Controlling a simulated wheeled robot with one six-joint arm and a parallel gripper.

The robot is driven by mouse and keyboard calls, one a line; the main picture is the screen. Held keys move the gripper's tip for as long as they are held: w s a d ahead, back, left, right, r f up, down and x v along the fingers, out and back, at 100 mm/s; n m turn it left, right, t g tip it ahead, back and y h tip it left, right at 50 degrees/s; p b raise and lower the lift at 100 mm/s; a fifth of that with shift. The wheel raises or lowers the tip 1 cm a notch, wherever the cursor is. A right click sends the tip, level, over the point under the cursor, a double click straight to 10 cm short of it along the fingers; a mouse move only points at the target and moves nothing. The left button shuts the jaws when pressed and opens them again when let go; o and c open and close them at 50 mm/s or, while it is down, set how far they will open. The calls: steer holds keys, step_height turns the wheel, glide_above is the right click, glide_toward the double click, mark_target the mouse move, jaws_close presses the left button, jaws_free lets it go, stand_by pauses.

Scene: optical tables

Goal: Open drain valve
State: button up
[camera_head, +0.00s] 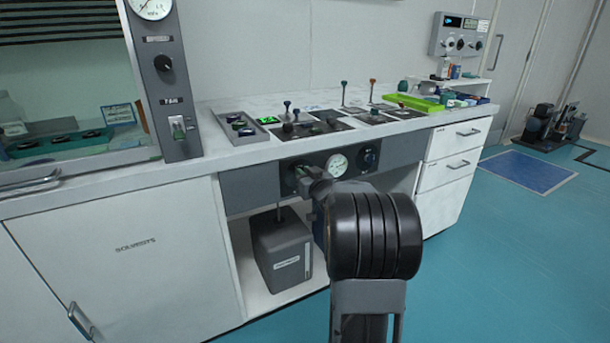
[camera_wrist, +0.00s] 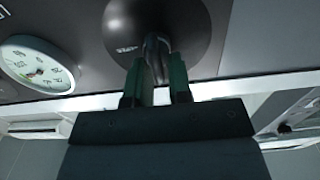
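A grey panel (camera_head: 235,189) under the bench top carries a row of controls. In the wrist view, a dark round valve disc (camera_wrist: 190,25) carries a narrow dark handle (camera_wrist: 156,50). My gripper (camera_wrist: 157,72) has its green-edged fingers on either side of this handle, close against it, and looks shut on it. In the head view, my gripper (camera_head: 307,178) is at the left control of the panel, and my arm hides much of that control. Whether this control is the drain valve cannot be read from a label.
A pressure gauge (camera_head: 337,165) sits right of my gripper, with a dark knob (camera_head: 369,158) beyond it. A grey container (camera_head: 283,255) stands in the open space below. Trays and valves stand on the bench top (camera_head: 225,156).

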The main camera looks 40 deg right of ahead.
jaws_close()
steer(key=shift+r+p, duration=0.1)
steer(key=shift+p, duration=0.25)
steer(key=shift+d+r+m+p, duration=0.1)
steer(key=shift+r+m+p, duration=0.05)
steer(key=shift+m+p, duration=0.55)
steer(key=m+p, duration=0.6)
steer(key=p, duration=0.1)
steer(key=shift+s+d, duration=0.1)
steer(key=shift+d, duration=0.3)
steer(key=m+p, duration=0.2)
steer(key=m, duration=0.1)
steer(key=f+m+p, duration=0.1)
steer(key=m+p, duration=0.1)
steer(key=m, duration=0.1)
steer(key=f+m+p, duration=0.1)
steer(key=m+p, duration=0.2)
steer(key=m, duration=0.1)
steer(key=shift+d, duration=0.3)
steer(key=shift+f+m, duration=0.1)
steer(key=shift+m, duration=0.3)
